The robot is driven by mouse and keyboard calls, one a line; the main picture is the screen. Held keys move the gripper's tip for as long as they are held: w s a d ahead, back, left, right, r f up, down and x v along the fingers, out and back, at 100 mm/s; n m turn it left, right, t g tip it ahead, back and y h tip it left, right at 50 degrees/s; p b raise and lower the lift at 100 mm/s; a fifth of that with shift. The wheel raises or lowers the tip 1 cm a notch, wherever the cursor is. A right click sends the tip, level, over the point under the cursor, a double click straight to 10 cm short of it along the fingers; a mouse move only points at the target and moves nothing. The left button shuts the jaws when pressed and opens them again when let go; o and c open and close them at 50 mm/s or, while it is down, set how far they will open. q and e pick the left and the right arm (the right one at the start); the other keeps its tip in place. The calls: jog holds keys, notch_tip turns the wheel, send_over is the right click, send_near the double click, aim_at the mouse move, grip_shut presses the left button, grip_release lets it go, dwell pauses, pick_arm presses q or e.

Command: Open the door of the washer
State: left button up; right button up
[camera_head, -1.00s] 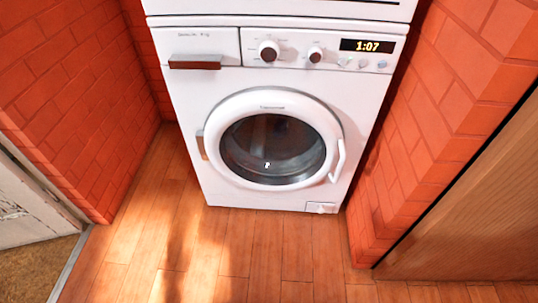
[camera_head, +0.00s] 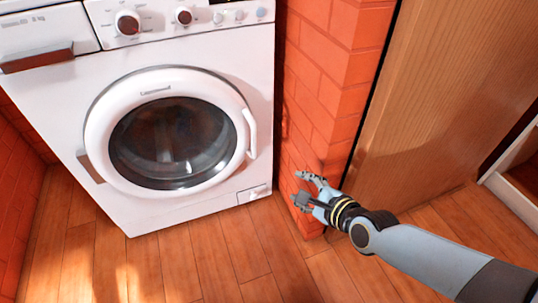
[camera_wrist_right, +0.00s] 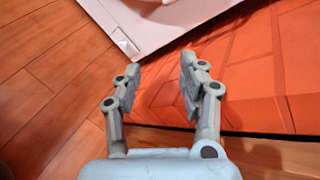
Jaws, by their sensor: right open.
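The white washer (camera_head: 222,205) stands in a brick alcove in the head view. Its round door (camera_head: 100,125) has a white rim and dark glass and looks shut. The white door handle (camera_head: 251,133) is on the right side of the rim. My right gripper (camera_head: 299,187) is open and empty, to the right of the washer and below the handle, apart from both. In the right wrist view my right gripper (camera_wrist_right: 158,75) shows its two fingers spread, with the washer's lower corner (camera_wrist_right: 150,25) beyond them. My left gripper is not in view.
An orange brick wall (camera_head: 322,110) stands right of the washer, close to my right gripper. A wooden panel (camera_head: 445,90) is farther right. The wooden floor (camera_head: 205,262) in front of the washer is clear.

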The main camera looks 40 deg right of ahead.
aim_at(256, 137)
pick_arm(q)
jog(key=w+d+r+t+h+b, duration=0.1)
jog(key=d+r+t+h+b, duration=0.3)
jog(key=b, duration=1.1)
pick_arm(e)
jog(key=w+r+m+t, duration=0.6)
jog(key=w+m, duration=0.3)
jog(key=m, duration=0.1)
jog(key=w+f+b, duration=0.1)
jog(key=w, duration=0.2)
jog(key=w+f+b, duration=0.1)
jog(key=w, duration=0.2)
jog(key=w+f+b, duration=0.1)
jog(key=w, duration=0.3)
jog(key=shift+a+f, duration=0.3)
jog(key=shift+a, duration=0.1)
jog(key=shift+w, duration=0.55)
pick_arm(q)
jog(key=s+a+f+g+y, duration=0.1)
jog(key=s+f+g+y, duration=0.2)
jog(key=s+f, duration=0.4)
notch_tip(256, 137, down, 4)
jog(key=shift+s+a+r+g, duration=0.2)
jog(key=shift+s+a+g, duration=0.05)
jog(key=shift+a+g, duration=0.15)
pick_arm(e)
grip_shut()
